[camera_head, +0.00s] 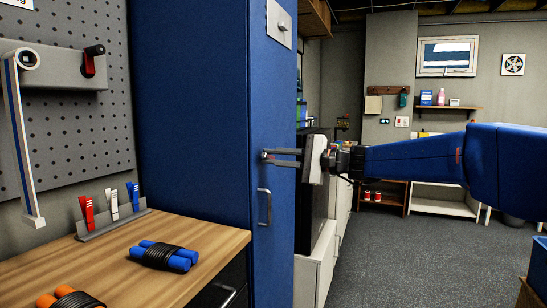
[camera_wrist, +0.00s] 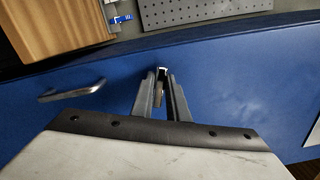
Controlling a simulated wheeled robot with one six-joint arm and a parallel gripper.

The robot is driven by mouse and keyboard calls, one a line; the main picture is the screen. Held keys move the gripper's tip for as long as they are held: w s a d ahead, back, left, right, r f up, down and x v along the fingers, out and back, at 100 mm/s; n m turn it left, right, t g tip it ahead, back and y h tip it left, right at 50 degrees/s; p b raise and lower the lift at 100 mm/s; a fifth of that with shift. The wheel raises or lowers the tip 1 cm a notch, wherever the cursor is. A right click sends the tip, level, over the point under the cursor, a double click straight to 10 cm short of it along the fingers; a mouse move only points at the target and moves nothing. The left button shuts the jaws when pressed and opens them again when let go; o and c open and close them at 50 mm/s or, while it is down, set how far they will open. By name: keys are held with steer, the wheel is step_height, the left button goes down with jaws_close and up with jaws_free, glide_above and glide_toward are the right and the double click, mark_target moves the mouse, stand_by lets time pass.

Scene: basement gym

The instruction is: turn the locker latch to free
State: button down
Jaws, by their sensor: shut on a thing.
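The blue locker (camera_head: 195,110) stands left of centre in the head view. Its door (camera_head: 270,105) has a silver bar handle (camera_head: 264,207) below my gripper. My gripper (camera_head: 267,157) reaches in from the right, with its fingertips at the door. In the wrist view my gripper (camera_wrist: 161,78) is shut on a small metallic piece, the latch (camera_wrist: 161,72), between its fingertips. The fingers hide much of the latch, so its exact angle is hard to tell. The handle (camera_wrist: 72,92) also shows in the wrist view, left of the fingers.
A wooden workbench (camera_head: 185,225) with blue rolls (camera_head: 165,256) and orange rolls (camera_head: 70,298) stands at the left, under a grey pegboard (camera_head: 75,120). A light plate (camera_head: 279,24) is high on the door. Dark open floor (camera_head: 400,255) lies to the right, with shelves behind.

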steer(key=shift+f+n, duration=0.2)
steer(key=shift+n, duration=1.6)
steer(key=c, duration=1.7)
jaws_free()
steer(key=shift+s+d, duration=0.1)
steer(key=v, duration=1.7)
steer(key=shift+d, duration=0.1)
